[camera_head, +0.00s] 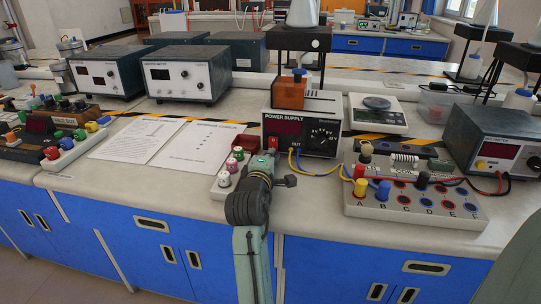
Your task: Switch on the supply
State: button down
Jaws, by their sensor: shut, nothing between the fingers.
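The power supply (318,134) is a box with a black front marked "POWER SUPPLY", with a dark red display and a dial. My gripper (267,157) is just below and in front of this part, shut and empty. I cannot tell whether it touches the supply. My gripper and arm hide part of the supply's lower left front. The switch's position is too small to read.
A terminal board (415,202) with coloured plugs stands to the right, joined by blue and yellow wires. Small terminals (222,182) stand close left of my gripper. Paper sheets (205,146) lie further left. A second meter box (497,150) stands at the right.

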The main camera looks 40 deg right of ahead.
jog(key=shift+w+d+f, duration=0.1)
jog(key=shift+w+d, duration=0.15)
jog(key=shift+f, duration=0.1)
dwell(0.3)
